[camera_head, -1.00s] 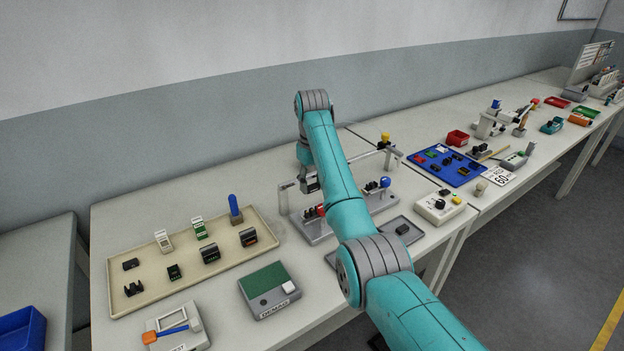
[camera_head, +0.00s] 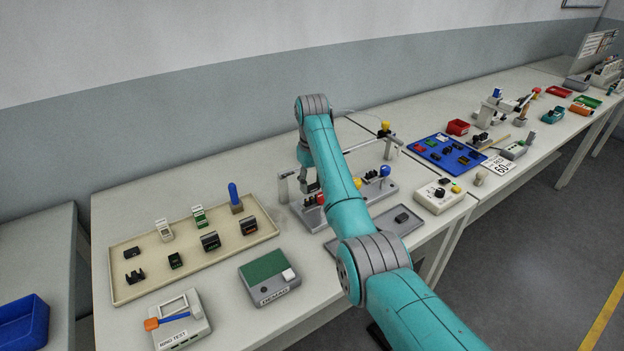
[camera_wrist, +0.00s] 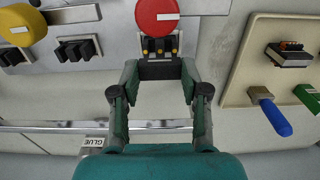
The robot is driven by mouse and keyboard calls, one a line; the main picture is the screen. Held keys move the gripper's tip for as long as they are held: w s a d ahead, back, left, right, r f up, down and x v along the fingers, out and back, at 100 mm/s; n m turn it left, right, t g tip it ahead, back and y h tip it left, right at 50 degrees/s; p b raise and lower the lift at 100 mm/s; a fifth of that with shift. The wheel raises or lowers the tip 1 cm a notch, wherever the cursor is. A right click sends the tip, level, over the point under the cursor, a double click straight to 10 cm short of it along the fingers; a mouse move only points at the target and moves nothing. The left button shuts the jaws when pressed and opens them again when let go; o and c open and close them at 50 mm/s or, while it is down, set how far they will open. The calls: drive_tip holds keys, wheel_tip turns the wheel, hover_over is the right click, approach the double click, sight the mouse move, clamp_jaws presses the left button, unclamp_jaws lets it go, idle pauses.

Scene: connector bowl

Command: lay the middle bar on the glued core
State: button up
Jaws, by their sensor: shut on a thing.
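My gripper (camera_wrist: 160,72) is shut on a dark bar (camera_wrist: 160,70), which spans between the two fingertips in the wrist view. Just beyond the bar is a black core (camera_wrist: 158,46) with small yellow spots on it, in the grey fixture beside the round red knob (camera_wrist: 157,15). The bar is very close to the core; I cannot tell whether they touch. In the head view my arm covers much of the fixture (camera_head: 308,217), and the bar and core cannot be made out there.
A beige tray (camera_head: 125,292) with several small parts and a blue-handled tool (camera_head: 235,197) lies left of the fixture. A rail (camera_wrist: 45,127) runs across the wrist view near a GLUE label (camera_wrist: 95,144). A yellow knob (camera_wrist: 20,25) and more black parts (camera_wrist: 77,49) sit along the fixture.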

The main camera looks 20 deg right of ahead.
sight(312, 186)
drive_tip(key=shift+f, duration=1.45)
drive_tip(key=shift+f, duration=0.1)
drive_tip(key=o, duration=1.2)
wheel_tip(312, 186, up, 7)
drive_tip(key=shift+r, duration=0.15)
drive_tip(key=shift+s+r, duration=0.1)
